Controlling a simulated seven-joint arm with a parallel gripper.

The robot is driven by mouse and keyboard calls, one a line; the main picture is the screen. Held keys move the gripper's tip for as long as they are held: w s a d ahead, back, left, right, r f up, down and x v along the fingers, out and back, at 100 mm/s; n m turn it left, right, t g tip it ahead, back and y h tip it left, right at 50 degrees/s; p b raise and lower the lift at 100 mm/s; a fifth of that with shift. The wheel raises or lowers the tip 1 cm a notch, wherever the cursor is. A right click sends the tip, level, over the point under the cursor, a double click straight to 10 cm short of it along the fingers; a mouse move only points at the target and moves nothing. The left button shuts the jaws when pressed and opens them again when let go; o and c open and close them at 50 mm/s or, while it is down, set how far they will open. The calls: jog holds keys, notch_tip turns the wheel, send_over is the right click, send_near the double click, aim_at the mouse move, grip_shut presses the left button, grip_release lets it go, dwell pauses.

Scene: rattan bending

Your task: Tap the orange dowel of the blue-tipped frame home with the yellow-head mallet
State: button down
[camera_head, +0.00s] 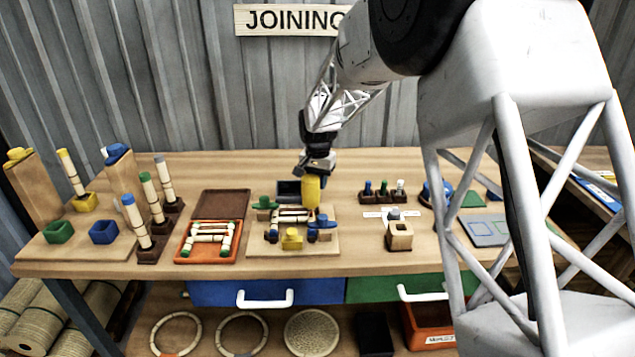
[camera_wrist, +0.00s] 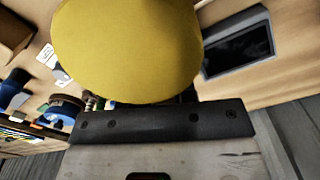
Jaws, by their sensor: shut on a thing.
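My gripper (camera_head: 317,170) is shut on the yellow-head mallet, whose yellow head (camera_head: 311,191) hangs just below the jaws. The yellow head (camera_wrist: 128,48) fills the top middle of the wrist view and hides what lies beyond it. In the head view the mallet is above the back right of a wooden fixture board (camera_head: 262,244). A pale rattan frame (camera_head: 291,213) lies on this board between green, yellow and blue blocks, partly behind the mallet. I cannot tell whether the mallet touches anything.
An orange tray (camera_head: 184,256) with a green-tipped frame is left of the board. A green block (camera_head: 264,203), yellow block (camera_head: 292,240) and blue block (camera_head: 323,222) stand on the board. A dark rack (camera_head: 382,197) of pegs and a wooden block (camera_head: 399,238) stand to the right.

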jog(key=shift+f, duration=1.8)
jog(key=shift+r, duration=0.15)
jog(key=shift+r, duration=1.65)
jog(key=shift+f, duration=0.1)
jog(key=shift+f, duration=0.3)
jog(key=shift+f, duration=1.7)
jog(key=shift+r, duration=0.1)
